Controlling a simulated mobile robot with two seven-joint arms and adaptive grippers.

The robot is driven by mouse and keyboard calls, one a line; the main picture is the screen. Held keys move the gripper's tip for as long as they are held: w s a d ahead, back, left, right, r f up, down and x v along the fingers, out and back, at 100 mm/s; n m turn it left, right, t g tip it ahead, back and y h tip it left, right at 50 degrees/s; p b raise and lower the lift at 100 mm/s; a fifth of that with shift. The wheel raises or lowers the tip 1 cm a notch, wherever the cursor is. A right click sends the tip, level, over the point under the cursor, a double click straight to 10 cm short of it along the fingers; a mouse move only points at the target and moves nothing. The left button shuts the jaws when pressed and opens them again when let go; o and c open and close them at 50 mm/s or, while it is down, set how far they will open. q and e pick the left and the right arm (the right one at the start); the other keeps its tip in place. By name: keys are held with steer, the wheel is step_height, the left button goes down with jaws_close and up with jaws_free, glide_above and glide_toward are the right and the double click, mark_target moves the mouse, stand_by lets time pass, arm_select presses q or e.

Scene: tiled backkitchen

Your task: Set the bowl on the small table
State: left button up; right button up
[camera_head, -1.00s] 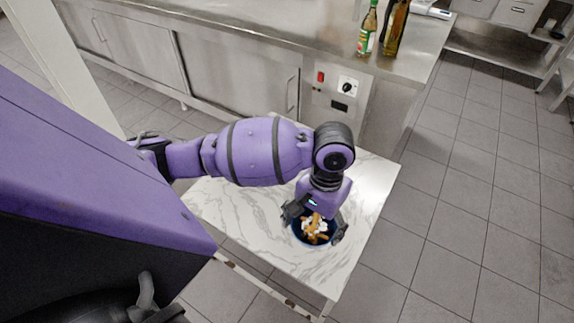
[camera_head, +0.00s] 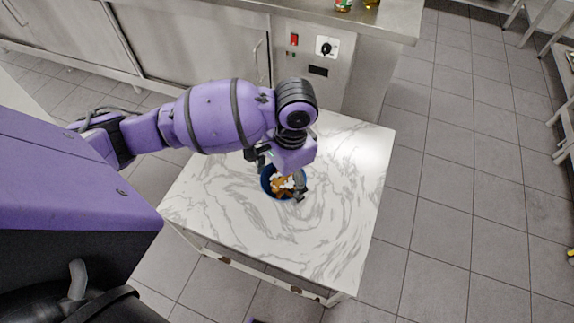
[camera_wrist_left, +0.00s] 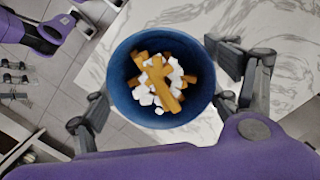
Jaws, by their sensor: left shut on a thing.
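The dark blue bowl (camera_head: 267,184) holds brown sticks and white cubes. My left gripper (camera_head: 280,178) is shut on it, with a finger at each side of the bowl. In the left wrist view the bowl (camera_wrist_left: 117,88) looks upright, between the gripper's (camera_wrist_left: 172,98) fingers. The small table (camera_head: 310,235) has a white marble-patterned top. The bowl is over this top in the head view; I cannot tell whether it touches it. My right gripper is not clearly seen.
A steel counter (camera_head: 200,60) with a control panel stands behind the table, with bottles near its edge. Much of the tabletop around the bowl is bare. Grey tiled floor (camera_head: 470,220) is open to the right; steel shelving (camera_head: 562,125) stands at the far right.

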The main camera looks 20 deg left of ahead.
arm_select(q)
steer(key=w+f+m+t+b, duration=0.2)
steer(key=w+f+m+b, duration=0.6)
steer(key=w+m, duration=0.65)
steer(key=w+a+f+m+b, duration=0.1)
steer(key=a+f, duration=0.1)
steer(key=a, duration=0.1)
steer(key=w+a+f+m+b, duration=0.1)
steer(key=w+a+f, duration=0.1)
steer(key=a+f, duration=0.1)
steer(key=w+a+f+m+b, duration=0.1)
steer(key=w+a+f, duration=0.1)
steer(key=a+f, duration=0.1)
steer(key=shift+w+a+f, duration=0.1)
steer(key=shift+a+f, duration=0.1)
steer(key=shift+a, duration=0.3)
steer(key=shift+w+a+f, duration=0.1)
steer(key=shift+a+f, duration=0.05)
steer(key=shift+f, duration=0.05)
steer(key=f, duration=0.1)
steer(key=f+b, duration=0.1)
steer(key=f, duration=0.1)
steer(key=shift+w+a+f, duration=0.1)
steer(key=shift+a+f, duration=0.1)
steer(key=shift+f, duration=0.1)
arm_select(e)
step_height(320, 180, down, 11)
steer(key=shift+s, duration=0.45)
